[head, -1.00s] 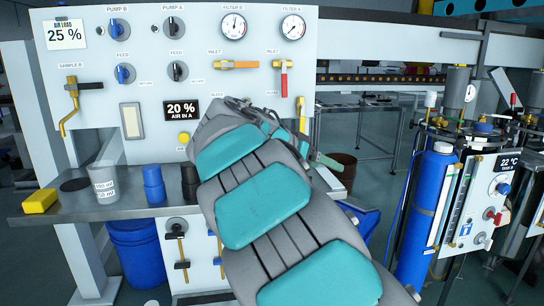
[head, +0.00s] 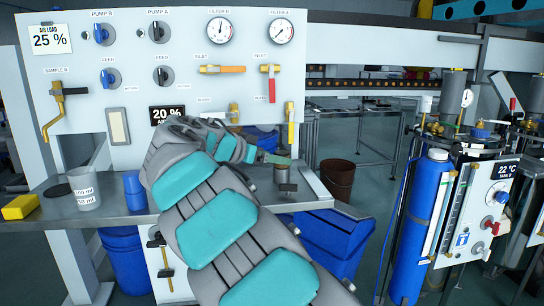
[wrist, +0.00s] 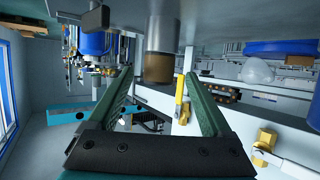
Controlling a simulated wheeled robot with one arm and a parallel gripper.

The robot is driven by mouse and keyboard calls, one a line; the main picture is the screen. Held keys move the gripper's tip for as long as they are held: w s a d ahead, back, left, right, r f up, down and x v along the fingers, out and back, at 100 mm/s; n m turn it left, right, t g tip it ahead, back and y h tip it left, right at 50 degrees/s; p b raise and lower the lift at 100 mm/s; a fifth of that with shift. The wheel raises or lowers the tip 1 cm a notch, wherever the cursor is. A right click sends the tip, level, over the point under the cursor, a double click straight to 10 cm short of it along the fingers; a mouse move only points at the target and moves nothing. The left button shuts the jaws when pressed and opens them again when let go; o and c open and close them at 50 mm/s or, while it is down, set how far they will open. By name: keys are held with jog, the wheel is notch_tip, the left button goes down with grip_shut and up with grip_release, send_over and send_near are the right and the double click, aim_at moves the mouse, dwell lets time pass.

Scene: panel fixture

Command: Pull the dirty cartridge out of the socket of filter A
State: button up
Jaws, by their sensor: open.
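A cylinder with a grey metal body and a brown end, apparently the dirty cartridge (head: 281,172) in its socket, stands on the right end of the metal shelf, below the filter A gauge (head: 281,31). In the wrist view, which looks upside down, its brown end (wrist: 158,68) shows between my fingertips, with the metal body (wrist: 162,28) beyond it. My gripper (head: 272,158) is open, its green fingers pointing at the cylinder from the left. In the wrist view my gripper (wrist: 158,78) holds nothing. I cannot tell whether the fingers touch the brown end.
The white panel (head: 190,90) with valves and a yellow handle (head: 290,135) stands behind. A dark block (head: 288,187) is close to the cylinder. A beaker (head: 84,190), blue cup (head: 134,188) and yellow block (head: 20,207) occupy the shelf's left. A blue bin (head: 325,240) stands below right.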

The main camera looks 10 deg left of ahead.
jog(key=p+x, duration=0.1)
jog(key=x, duration=0.6)
jog(key=shift+s, duration=0.1)
jog(key=shift+c, duration=0.4)
grip_shut()
dwell(0.6)
